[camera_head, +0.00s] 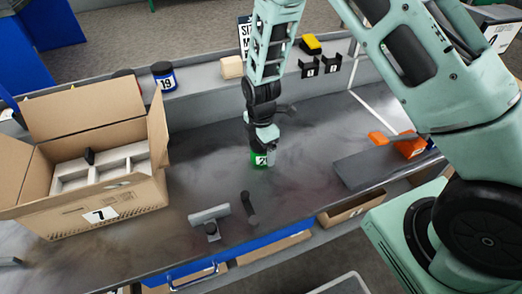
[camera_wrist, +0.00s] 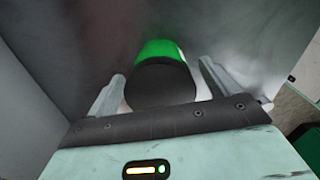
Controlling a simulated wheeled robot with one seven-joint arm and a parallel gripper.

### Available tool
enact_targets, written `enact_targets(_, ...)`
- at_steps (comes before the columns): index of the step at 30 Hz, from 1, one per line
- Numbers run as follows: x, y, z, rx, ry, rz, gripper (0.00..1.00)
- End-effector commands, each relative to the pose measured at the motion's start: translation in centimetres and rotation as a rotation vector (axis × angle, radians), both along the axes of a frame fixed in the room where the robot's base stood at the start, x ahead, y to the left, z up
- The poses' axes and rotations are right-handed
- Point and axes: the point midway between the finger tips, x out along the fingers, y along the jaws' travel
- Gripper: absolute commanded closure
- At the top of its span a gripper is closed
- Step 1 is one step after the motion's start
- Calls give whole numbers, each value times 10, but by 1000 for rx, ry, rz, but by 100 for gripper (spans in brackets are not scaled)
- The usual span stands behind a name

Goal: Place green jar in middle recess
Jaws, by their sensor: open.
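The green jar (camera_head: 259,158) stands on the dark worktop near the middle of the head view, with a white label on its side. In the wrist view the green jar (camera_wrist: 158,75) shows its dark lid and green body between the fingers. My gripper (camera_head: 263,145) is directly over the jar in the head view. In the wrist view my gripper (camera_wrist: 160,85) is open, with one finger on each side of the lid and small gaps visible. A cardboard box (camera_head: 110,205) marked 7 stands at the left and holds a white divided insert (camera_head: 75,182) with several recesses.
A dark item (camera_head: 89,156) sits on the insert. A grey T-shaped piece (camera_head: 209,215) and a dark cylinder (camera_head: 249,209) are on the worktop in front of the jar. A blue jar (camera_head: 163,76) marked 19 is on the back ledge. A grey block (camera_head: 365,167) lies right.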

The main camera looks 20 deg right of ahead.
Motion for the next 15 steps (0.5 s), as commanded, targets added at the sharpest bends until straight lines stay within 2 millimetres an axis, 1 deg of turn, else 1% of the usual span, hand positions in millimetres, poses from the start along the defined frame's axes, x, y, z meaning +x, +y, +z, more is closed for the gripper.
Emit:
enact_targets(1, -1, -1, -9, -1, 3, 0, 13)
enact_targets(5, 0, 0, -21, -1, 0, 0, 13)
enact_targets(13, 0, 0, -23, 0, -1, 0, 13)
enact_targets(14, 0, 0, -23, 0, -1, 0, 19)
enact_targets(15, 0, 0, -23, 0, -1, 0, 30)
